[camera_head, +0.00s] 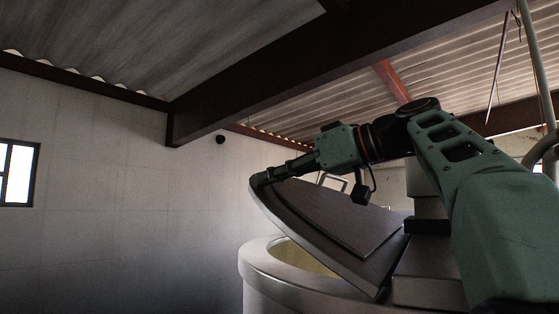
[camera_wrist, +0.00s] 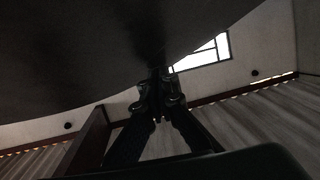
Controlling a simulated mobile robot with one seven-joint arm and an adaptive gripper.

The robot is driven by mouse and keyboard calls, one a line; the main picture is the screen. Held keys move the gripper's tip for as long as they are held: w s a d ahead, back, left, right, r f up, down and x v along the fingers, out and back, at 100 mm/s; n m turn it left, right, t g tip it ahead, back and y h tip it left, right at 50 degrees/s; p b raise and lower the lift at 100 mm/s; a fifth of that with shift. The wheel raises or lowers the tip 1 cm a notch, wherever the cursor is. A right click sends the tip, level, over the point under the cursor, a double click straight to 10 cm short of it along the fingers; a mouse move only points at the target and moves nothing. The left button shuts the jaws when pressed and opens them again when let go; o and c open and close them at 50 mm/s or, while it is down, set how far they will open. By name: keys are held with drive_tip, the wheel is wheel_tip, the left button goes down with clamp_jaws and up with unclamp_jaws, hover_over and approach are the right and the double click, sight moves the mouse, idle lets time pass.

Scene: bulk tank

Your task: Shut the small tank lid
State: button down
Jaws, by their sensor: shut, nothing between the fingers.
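The small tank lid (camera_head: 335,225) is a grey metal plate, tilted up at an angle over the round tank opening. Its right side is low, by the flat top of the tank (camera_head: 262,276), and its left edge is raised. My gripper (camera_head: 262,182) is shut and empty at the raised left edge of the lid, over its upper side. Whether it touches the lid I cannot tell. In the wrist view the shut fingers (camera_wrist: 158,112) point at a large dark surface, which looks like the lid (camera_wrist: 80,50). The lid's hinge is hidden behind my arm.
The tank rim is open below the lid, showing a pale inside (camera_head: 300,258). A brown beam (camera_head: 300,75) crosses overhead. A pale wall with a window (camera_head: 17,172) stands at the left. The space left of the tank looks clear.

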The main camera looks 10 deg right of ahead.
sight(295, 205)
drive_tip(key=a+f+h, duration=0.1)
drive_tip(key=f, duration=0.2)
drive_tip(key=w+f+g+h, duration=0.1)
drive_tip(key=f, duration=0.2)
drive_tip(key=w+a+f+g, duration=0.1)
drive_tip(key=f, duration=0.2)
drive_tip(key=shift+w+a+f+h, duration=0.1)
drive_tip(key=shift+w+a+h, duration=0.1)
drive_tip(key=shift+a+h, duration=0.2)
drive_tip(key=shift+f+b, duration=0.55)
drive_tip(key=shift+f, duration=0.25)
drive_tip(key=v, duration=0.7)
drive_tip(key=shift+d+r, duration=0.15)
drive_tip(key=shift+r, duration=0.1)
drive_tip(key=shift+s, duration=0.1)
